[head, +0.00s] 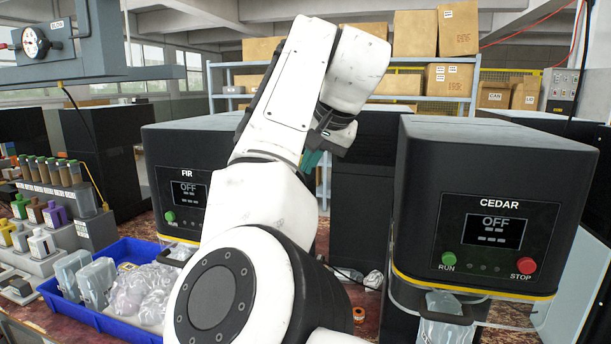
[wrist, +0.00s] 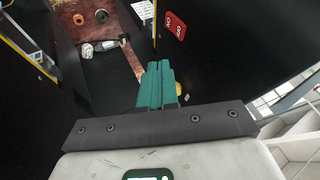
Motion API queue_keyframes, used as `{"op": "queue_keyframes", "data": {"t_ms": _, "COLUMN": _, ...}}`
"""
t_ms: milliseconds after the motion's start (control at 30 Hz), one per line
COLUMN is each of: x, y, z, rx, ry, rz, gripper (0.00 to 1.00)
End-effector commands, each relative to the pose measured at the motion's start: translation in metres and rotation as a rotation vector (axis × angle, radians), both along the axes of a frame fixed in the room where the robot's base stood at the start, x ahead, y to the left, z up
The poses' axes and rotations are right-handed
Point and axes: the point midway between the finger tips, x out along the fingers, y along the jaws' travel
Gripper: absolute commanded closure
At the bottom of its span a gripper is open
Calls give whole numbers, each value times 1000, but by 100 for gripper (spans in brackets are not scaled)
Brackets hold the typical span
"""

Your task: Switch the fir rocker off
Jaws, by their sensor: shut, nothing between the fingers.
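The dark machine labelled FIR (head: 188,174) stands left of centre in the head view, partly hidden behind my arm. Its screen reads OFF, and a green button shows below it. In the wrist view a red rocker (wrist: 174,26) marked ON and OFF sits on a dark panel. I cannot tell which machine that panel belongs to or which way the rocker is tipped. My gripper (wrist: 157,84) has teal fingers, shut and empty, apart from the rocker and below it in the picture. In the head view the gripper (head: 312,160) is right of the FIR machine.
The CEDAR machine (head: 488,215) stands at the right, its screen also OFF. A blue tray (head: 112,322) holds clear bags at the lower left. Shelves of cartons stand behind. Two round items and a pale bundle lie on the reddish surface in the wrist view.

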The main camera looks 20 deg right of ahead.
Motion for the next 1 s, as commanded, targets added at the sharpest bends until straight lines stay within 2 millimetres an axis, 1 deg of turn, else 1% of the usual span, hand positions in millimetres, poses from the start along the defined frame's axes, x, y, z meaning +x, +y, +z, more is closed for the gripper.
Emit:
{"op": "queue_keyframes", "data": {"t_ms": 100, "x": -10, "y": -1, "z": 19, "rx": -1, "ry": -4, "rz": -1, "gripper": 100}}
{"op": "queue_keyframes", "data": {"t_ms": 200, "x": -17, "y": -1, "z": 31, "rx": 1, "ry": -2, "rz": -1, "gripper": 100}}
{"op": "queue_keyframes", "data": {"t_ms": 333, "x": -23, "y": 0, "z": 41, "rx": 1, "ry": -2, "rz": -2, "gripper": 100}}
{"op": "queue_keyframes", "data": {"t_ms": 500, "x": -25, "y": 0, "z": 45, "rx": 1, "ry": 0, "rz": -1, "gripper": 100}}
{"op": "queue_keyframes", "data": {"t_ms": 1000, "x": -25, "y": 0, "z": 45, "rx": 1, "ry": 0, "rz": -1, "gripper": 100}}
